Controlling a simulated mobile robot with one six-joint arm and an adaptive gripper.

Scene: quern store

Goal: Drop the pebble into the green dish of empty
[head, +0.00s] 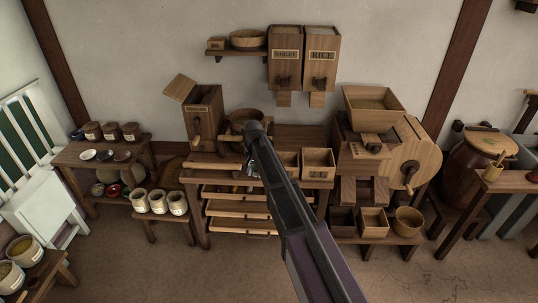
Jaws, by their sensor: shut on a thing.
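My arm reaches from the bottom of the head view to the middle bench. My gripper (251,169) is at its far end, pointing down over the bench top, small and partly hidden behind the arm. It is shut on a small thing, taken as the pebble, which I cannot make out. Small dishes stand on the low table at the left. A dish that looks green (98,189) sits on its lower shelf, left of a red dish (113,190). My gripper is well to the right of these dishes. I cannot see inside the green dish.
The middle bench (199,226) has open drawers and wooden boxes (318,163). A wooden mill (405,150) stands to the right. A stool with several pots (158,202) stands between the bench and the left table (70,158). The floor in front is mostly clear.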

